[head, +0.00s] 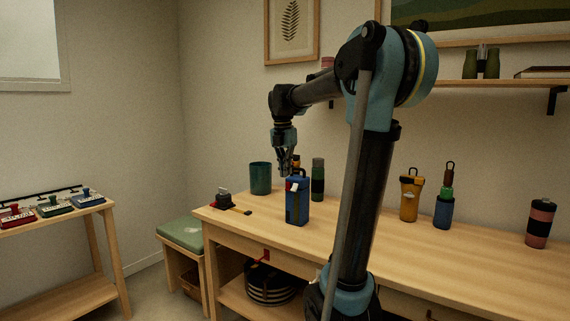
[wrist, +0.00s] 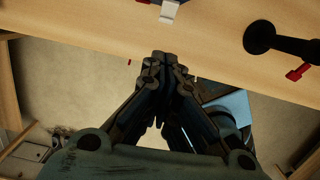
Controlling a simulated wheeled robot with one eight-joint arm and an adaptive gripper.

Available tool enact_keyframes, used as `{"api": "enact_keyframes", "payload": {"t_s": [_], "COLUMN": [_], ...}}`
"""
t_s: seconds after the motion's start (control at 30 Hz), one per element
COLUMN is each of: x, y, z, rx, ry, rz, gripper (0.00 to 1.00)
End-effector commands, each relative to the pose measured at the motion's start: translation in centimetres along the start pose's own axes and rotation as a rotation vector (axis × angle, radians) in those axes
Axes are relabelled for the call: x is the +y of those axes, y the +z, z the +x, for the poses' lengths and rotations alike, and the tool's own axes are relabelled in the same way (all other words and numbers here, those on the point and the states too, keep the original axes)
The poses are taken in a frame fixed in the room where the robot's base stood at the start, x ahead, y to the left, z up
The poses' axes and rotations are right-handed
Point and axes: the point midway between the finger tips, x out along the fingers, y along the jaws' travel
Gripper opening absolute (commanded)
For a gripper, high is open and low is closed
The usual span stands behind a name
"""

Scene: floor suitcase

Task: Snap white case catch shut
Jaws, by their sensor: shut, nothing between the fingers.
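A blue case (head: 298,205) stands upright on the wooden table (head: 400,235). A small white catch (head: 292,186) is on the upper part of its face. I cannot tell at this size how far the catch stands off. My gripper (head: 287,172) hangs pointing down at the case's top left, close to the catch; whether it touches is unclear. In the wrist view my gripper's fingertips (wrist: 160,56) are together and empty. A white piece (wrist: 170,10) shows beyond them at the top edge, probably the catch; most of the case is out of that view.
A teal cup (head: 260,178) and a dark green bottle (head: 318,180) stand behind the case. A small black device (head: 224,200) lies to its left. A yellow flask (head: 409,198), a blue bottle (head: 443,212) and a pink tumbler (head: 540,222) stand right. The table front is clear.

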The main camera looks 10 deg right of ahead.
Motion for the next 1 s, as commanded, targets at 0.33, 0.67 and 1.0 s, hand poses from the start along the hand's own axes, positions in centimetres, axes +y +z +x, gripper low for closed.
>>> {"api": "enact_keyframes", "payload": {"t_s": [0.33,0.67,1.0], "x": [0.0,0.0,0.0], "y": [1.1,2.8,2.8], "z": [5.3,7.0,7.0], "rx": [0.0,0.0,0.0], "ry": [0.0,0.0,0.0], "rz": [0.003,0.001,0.001], "gripper": [0.0,0.0,0.0]}}
